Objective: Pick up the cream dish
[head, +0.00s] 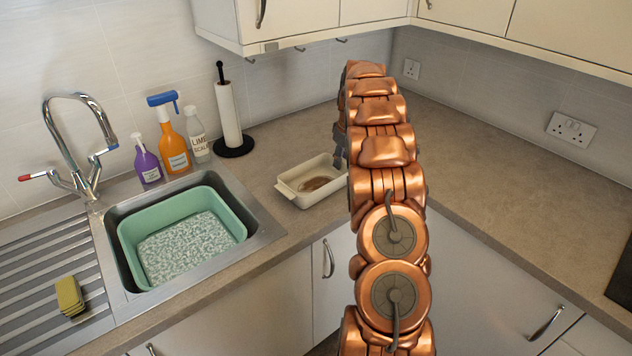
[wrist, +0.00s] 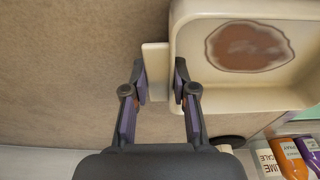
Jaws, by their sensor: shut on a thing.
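The cream dish (head: 311,182) is a rectangular dish with a brown stain inside. In the head view it stands on the worktop to the right of the sink, its right end partly hidden by my arm. In the wrist view the dish (wrist: 278,99) is at the upper right, with a flat handle (wrist: 155,72) on its left side. My gripper (wrist: 160,84) is shut on the dish at this handle side, one finger on each side of it. In the head view my gripper (head: 340,150) is mostly hidden behind my arm.
A sink with a green basin (head: 190,236) of suds is at the left. A paper towel holder (head: 230,120), a lime scale bottle (head: 197,135), an orange spray bottle (head: 173,145) and a purple bottle (head: 147,162) stand behind. The worktop (head: 500,190) at right is clear.

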